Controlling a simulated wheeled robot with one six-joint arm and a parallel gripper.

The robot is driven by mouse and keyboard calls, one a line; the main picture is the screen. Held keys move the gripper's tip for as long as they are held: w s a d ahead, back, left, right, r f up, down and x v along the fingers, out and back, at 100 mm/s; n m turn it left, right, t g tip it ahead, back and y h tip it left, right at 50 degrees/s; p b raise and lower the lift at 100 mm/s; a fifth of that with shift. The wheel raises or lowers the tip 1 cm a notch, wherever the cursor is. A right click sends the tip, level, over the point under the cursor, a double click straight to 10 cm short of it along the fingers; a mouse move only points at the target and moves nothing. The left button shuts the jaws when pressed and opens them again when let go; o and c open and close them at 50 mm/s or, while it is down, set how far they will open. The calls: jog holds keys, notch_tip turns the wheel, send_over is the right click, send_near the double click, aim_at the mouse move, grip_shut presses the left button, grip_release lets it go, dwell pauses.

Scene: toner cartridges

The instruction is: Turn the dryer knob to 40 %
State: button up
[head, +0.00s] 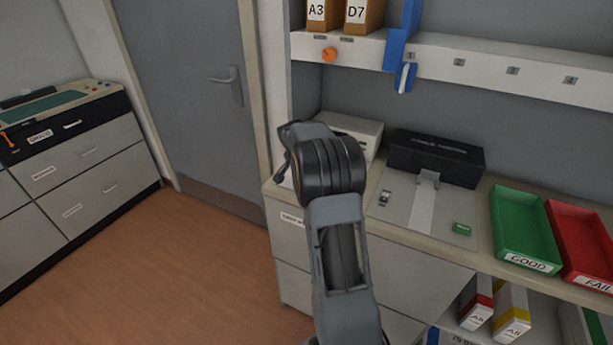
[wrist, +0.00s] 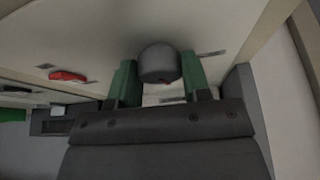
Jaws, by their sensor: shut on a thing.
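In the wrist view, a round grey knob (wrist: 157,62) sits on a pale panel (wrist: 100,45), with a small red mark at its lower edge. My gripper (wrist: 158,76) has its two green fingers on either side of the knob, shut on it. The scale around the knob is too small and blurred to read, so I cannot tell its setting. In the head view my arm hides the gripper and the knob. A pale box (head: 352,128) stands on the counter just behind my arm.
A red switch (wrist: 68,77) is left of the knob. On the counter are a black device (head: 435,157), a green GOOD tray (head: 527,263) and a red FAIL tray (head: 597,283). An orange knob (head: 329,55) is on the shelf edge above. Floor at left is clear.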

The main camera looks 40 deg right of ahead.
jog(key=shift+m+g+b, duration=0.3)
jog(key=shift+m+b, duration=0.05)
jog(key=shift+m, duration=0.65)
jog(key=o, duration=0.9)
jog(key=v, duration=1.3)
jog(key=shift+w+a+r, duration=0.1)
jog(key=shift+a+r, duration=0.2)
